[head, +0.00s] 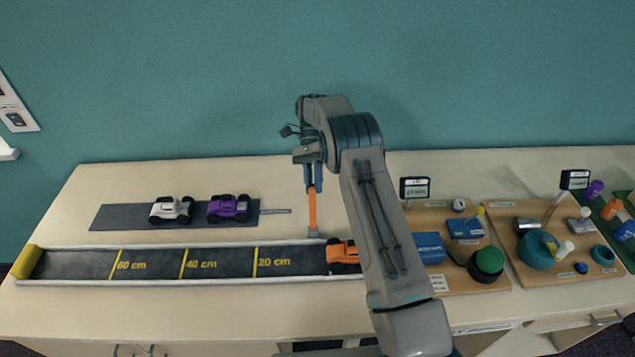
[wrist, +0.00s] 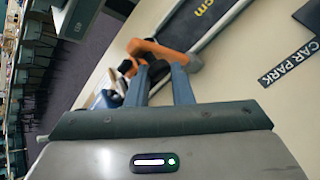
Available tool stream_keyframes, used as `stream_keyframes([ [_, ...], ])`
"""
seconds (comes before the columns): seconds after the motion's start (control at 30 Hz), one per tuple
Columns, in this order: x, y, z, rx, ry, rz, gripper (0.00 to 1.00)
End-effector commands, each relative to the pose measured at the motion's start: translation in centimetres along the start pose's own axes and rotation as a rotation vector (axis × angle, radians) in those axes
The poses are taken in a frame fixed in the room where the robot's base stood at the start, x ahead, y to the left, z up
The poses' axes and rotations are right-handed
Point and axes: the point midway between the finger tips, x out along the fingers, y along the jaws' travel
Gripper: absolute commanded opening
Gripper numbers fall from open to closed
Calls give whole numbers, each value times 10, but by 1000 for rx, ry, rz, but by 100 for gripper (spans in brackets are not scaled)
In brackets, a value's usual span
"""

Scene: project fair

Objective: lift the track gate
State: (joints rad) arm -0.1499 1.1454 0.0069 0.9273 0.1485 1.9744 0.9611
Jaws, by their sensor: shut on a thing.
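The track gate is an orange bar (head: 312,210) on a small grey post (head: 313,233) at the back edge of the track, near its right end. In the head view the bar stands about upright above the post. My gripper (head: 314,183) is shut on the bar's upper end, with its blue fingers pointing down. In the wrist view the orange bar (wrist: 172,54) runs past the fingertips (wrist: 162,68) toward a grey end piece. An orange car (head: 342,254) sits at the right end of the dark track (head: 215,262); my arm hides part of that end.
A white car (head: 171,209) and a purple car (head: 228,207) stand on a dark strip (head: 118,217) behind the track. Wooden boards with a blue box (head: 430,247), a green button (head: 488,262) and a teal bowl (head: 536,252) lie to the right. The table behind my gripper looks clear.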

Motion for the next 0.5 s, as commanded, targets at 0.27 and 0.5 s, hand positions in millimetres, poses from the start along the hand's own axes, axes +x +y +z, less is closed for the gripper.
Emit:
stream_keyframes([
  [0.27,2,-4,-1,-5,-2,-10,43],
  [0.5,0,-1,-4,1,-3,-13,43],
])
